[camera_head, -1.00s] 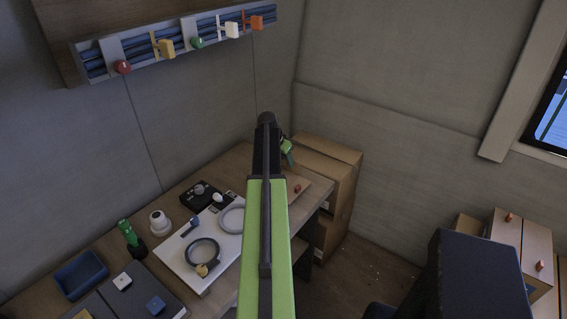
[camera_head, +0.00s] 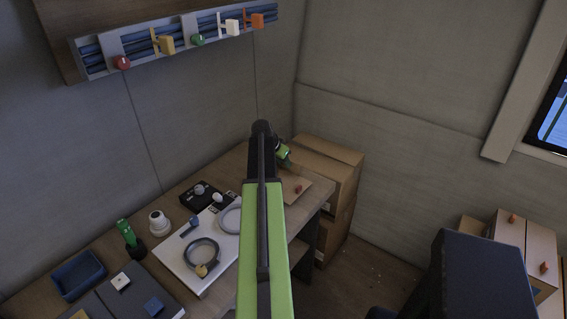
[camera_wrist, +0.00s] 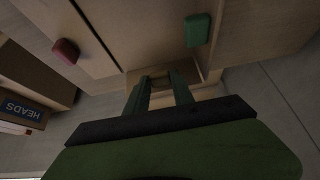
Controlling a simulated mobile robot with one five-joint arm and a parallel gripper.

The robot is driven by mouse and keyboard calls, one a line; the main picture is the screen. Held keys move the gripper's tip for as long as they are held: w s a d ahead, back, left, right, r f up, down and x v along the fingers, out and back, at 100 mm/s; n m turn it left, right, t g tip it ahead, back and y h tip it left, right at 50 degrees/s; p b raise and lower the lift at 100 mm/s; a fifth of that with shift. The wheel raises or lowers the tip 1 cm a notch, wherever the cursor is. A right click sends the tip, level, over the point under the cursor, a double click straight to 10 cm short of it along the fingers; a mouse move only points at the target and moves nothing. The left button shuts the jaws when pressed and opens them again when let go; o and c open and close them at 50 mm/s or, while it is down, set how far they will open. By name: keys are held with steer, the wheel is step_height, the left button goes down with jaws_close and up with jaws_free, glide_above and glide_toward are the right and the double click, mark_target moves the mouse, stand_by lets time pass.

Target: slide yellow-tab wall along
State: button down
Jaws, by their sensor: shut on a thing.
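My gripper (camera_head: 284,155) is at the far end of the table, partly hidden behind my arm. In the wrist view my gripper (camera_wrist: 160,82) is shut on a small tan part (camera_wrist: 160,83) low on a pale wooden piece. Its colour is dim there, and I cannot tell if it is the yellow tab. Pale wooden panels (camera_wrist: 130,25) lie beyond the fingers, with a red tab (camera_wrist: 66,51) to the left and a green tab (camera_wrist: 197,30) to the right. In the head view a tan board (camera_head: 290,182) with a red tab (camera_head: 298,189) lies beside the gripper.
A rack (camera_head: 110,55) on the wall carries a yellow tab (camera_head: 166,44) and other coloured tabs. The table also holds a white board with rings (camera_head: 202,254), a blue tray (camera_head: 78,275) and a green-handled item (camera_head: 125,232). Cardboard boxes (camera_head: 325,170) stand beyond the table.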

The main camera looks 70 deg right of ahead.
steer(key=c, duration=1.1)
jaws_free()
steer(key=p+v, duration=1.5)
steer(key=v, duration=0.2)
steer(key=shift+r, duration=0.2)
steer(key=shift+s, duration=0.1)
